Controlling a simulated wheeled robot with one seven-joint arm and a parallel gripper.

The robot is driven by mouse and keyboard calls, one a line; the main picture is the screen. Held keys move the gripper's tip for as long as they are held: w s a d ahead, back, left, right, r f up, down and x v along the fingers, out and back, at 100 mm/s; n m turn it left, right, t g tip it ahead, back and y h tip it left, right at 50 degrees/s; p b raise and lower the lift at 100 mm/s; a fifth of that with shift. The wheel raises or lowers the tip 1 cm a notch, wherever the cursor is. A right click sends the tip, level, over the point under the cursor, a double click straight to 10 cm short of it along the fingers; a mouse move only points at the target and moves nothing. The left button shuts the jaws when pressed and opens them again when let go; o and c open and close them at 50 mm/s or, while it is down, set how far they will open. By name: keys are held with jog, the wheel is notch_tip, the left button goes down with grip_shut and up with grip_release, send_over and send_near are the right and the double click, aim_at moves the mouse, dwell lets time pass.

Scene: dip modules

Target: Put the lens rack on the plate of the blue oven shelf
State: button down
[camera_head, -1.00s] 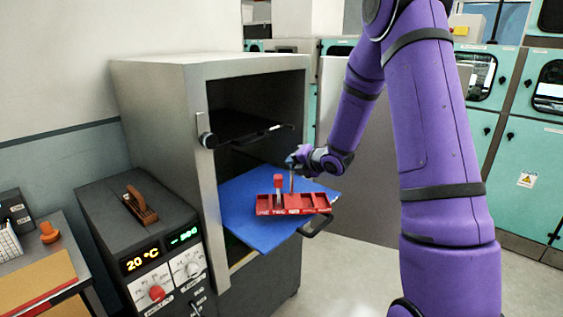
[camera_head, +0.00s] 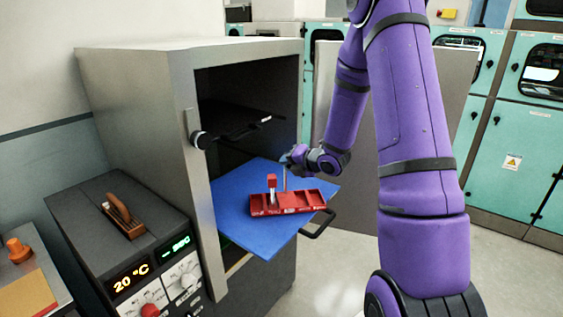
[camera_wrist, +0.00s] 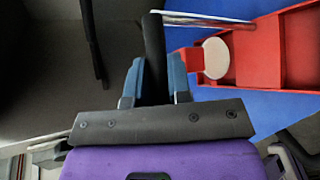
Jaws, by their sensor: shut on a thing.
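The red lens rack (camera_head: 290,204) is a long tray with compartments, and a pale disc (camera_wrist: 216,58) shows at one end of it in the wrist view. A thin metal rod rises from it to a dark grip (camera_wrist: 153,50). My gripper (camera_head: 293,160) is shut on this grip, with its blue fingers (camera_wrist: 153,78) on both sides. The rack is roughly level over the blue plate (camera_head: 235,200) of the pulled-out oven shelf, towards its front right. I cannot tell whether its underside touches the plate.
The grey oven (camera_head: 145,85) stands open, with a dark upper shelf (camera_head: 235,118) inside. The blue shelf has a black handle (camera_head: 318,228) at its front. A control box (camera_head: 110,225) stands at the left. Teal cabinets (camera_head: 520,150) line the right, beyond open floor.

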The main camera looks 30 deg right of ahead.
jog(key=shift+f, duration=0.2)
jog(key=c, duration=1.1)
grip_release()
jog(key=shift+o, duration=0.2)
